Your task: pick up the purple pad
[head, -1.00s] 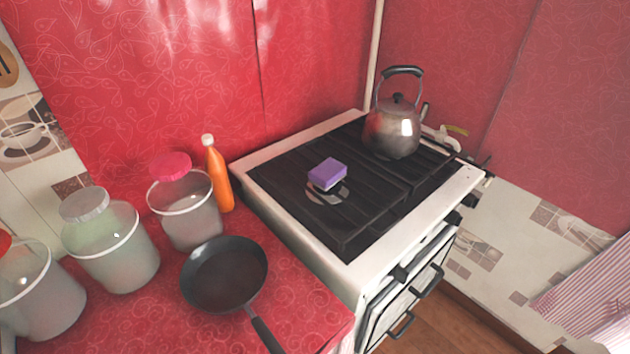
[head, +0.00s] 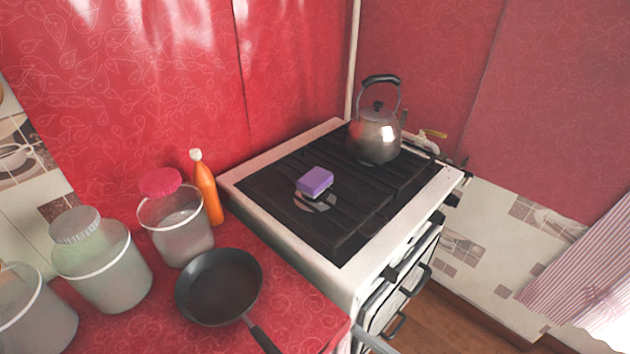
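The purple pad (head: 314,181) lies on the dark top of the stove (head: 270,198), left of the kettle. It is a small block with a pale underside, beside or over a light round burner patch (head: 316,203). Nothing touches it from above. My gripper is not clearly in view. A thin grey piece shows at the bottom edge, right of the pan handle; I cannot tell what it is.
A metal kettle (head: 375,137) stands at the back right of the stove. On the red counter (head: 160,325) are a dark pan (head: 218,287), an orange bottle (head: 207,190) and several jars, one with a pink lid (head: 160,182). The stove top around the pad is clear.

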